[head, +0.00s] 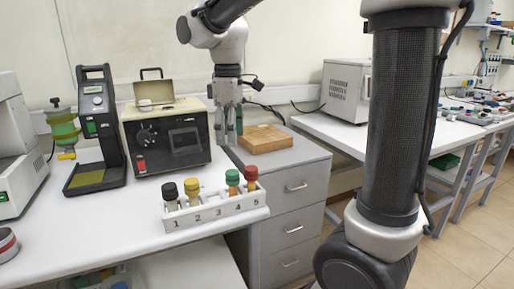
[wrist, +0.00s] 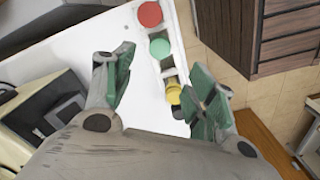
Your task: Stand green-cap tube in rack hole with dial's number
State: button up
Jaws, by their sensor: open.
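The white rack (head: 215,208) stands near the table's front edge, its holes numbered 1 to 5 from left to right. The black-cap tube (head: 170,192) stands at 1, the yellow-cap tube (head: 192,187) at 2, the green-cap tube (head: 232,178) at 4 and the red-cap tube (head: 251,175) at 5; 3 looks empty. My gripper (head: 229,140) is open and empty, pointing down above and behind the rack. In the wrist view the green cap (wrist: 159,48) lies ahead of the fingers (wrist: 160,82). A black dial (head: 144,137) is on the tester's front; its number is not legible.
The tester box (head: 168,130) stands behind the rack, left of my gripper. A black instrument stand (head: 97,130) is farther left. White table top is bare around the rack.

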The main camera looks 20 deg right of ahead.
jog(key=s+d+f+m+t, duration=0.2)
jog(key=s+d+m+t, duration=0.2)
jog(key=s+d+m, duration=0.7)
jog(key=s+d, duration=0.4)
jog(key=s, duration=0.4)
